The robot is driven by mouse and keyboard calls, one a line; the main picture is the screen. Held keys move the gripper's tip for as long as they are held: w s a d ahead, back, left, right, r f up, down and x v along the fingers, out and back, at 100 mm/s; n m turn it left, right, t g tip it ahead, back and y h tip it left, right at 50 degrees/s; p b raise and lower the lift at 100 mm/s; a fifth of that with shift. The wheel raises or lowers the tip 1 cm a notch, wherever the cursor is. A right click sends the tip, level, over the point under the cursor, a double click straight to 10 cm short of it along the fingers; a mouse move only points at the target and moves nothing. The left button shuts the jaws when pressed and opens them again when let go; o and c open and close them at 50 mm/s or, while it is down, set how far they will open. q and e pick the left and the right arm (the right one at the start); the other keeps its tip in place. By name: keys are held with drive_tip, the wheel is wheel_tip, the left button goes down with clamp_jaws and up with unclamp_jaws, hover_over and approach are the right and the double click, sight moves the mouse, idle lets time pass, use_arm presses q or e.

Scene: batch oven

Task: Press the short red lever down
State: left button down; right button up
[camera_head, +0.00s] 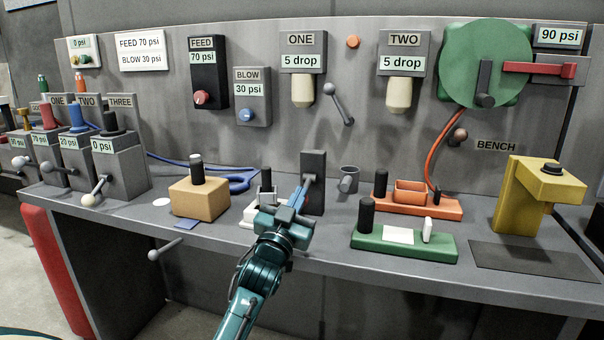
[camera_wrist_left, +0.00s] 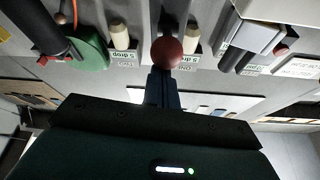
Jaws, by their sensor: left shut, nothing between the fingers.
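In the left wrist view a round dark-red knob (camera_wrist_left: 167,52) is right at the tips of my left gripper (camera_wrist_left: 164,78). I cannot tell whether they touch. The fingers are together with nothing between them. In the head view my left gripper (camera_head: 301,194) is beside a dark upright block (camera_head: 318,165) on the bench, and the red knob does not show clearly there. A small grey lever (camera_head: 308,179) sticks out from that block, partly behind my fingers. My right gripper is not in view.
A tan box with a dark post (camera_head: 199,200) stands left of my gripper. A grey cup (camera_head: 349,179), an orange fixture (camera_head: 425,207) and a green fixture (camera_head: 405,246) stand to the right. The wall panel behind holds drop dispensers (camera_head: 303,90) and a red bar (camera_head: 535,68).

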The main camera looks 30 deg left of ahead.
use_arm(q)
drive_tip(key=shift+w+f, duration=0.1)
drive_tip(key=shift+f, duration=0.8)
use_arm(e)
drive_tip(key=shift+d, duration=0.1)
